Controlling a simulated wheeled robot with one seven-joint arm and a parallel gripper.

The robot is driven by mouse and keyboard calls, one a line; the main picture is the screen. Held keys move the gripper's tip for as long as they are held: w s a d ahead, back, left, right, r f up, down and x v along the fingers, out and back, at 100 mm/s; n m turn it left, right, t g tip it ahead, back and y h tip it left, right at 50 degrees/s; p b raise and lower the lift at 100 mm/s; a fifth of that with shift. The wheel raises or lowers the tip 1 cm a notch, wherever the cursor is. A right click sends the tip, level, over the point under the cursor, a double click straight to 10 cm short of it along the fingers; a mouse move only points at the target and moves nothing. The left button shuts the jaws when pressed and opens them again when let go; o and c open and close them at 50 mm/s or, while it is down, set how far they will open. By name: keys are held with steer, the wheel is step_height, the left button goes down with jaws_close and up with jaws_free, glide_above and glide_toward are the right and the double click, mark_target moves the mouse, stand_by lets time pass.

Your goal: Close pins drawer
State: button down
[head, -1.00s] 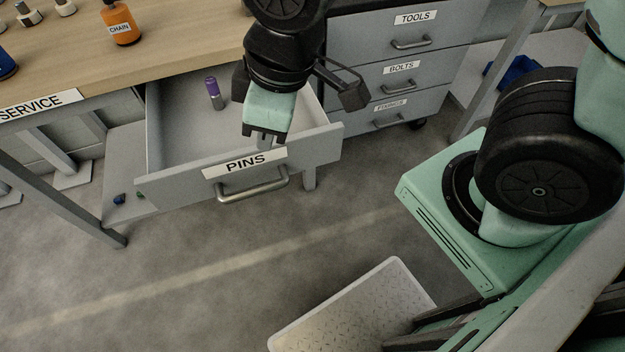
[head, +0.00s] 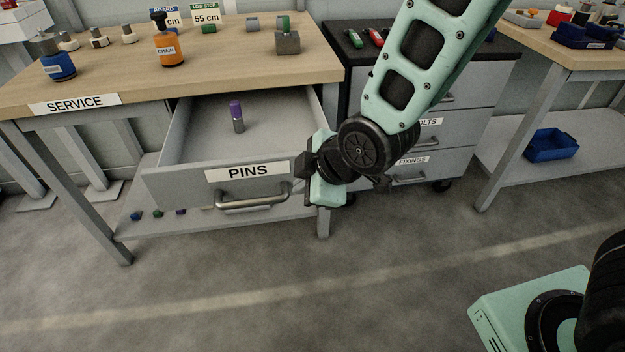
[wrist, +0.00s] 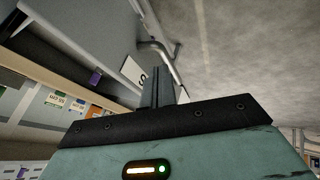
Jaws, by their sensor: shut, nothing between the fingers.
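The pins drawer (head: 170,183) is pulled out from under the service bench. Its grey front has a PINS label and a bar handle (head: 252,197). A purple-capped grey cylinder (head: 237,118) stands inside it. My gripper (head: 299,194) is at the right end of the drawer front, by the handle's right side, its fingers partly hidden by its own body. In the wrist view the shut, empty fingers (wrist: 158,82) are close to the label and handle (wrist: 163,58). I cannot tell whether they touch the drawer.
The service bench (head: 110,85) carries an orange CHAIN bottle (head: 168,48), a blue bottle and small parts. A grey drawer cabinet (head: 440,150) stands right of the bench, behind my arm. A blue bin (head: 551,146) sits on a shelf farther right. The floor in front is clear.

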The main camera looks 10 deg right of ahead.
mark_target(289, 179)
steer(key=x, duration=0.5)
steer(key=shift+f, duration=0.25)
steer(key=w, duration=0.3)
steer(key=shift+w+r, duration=0.15)
steer(key=shift+w, duration=0.45)
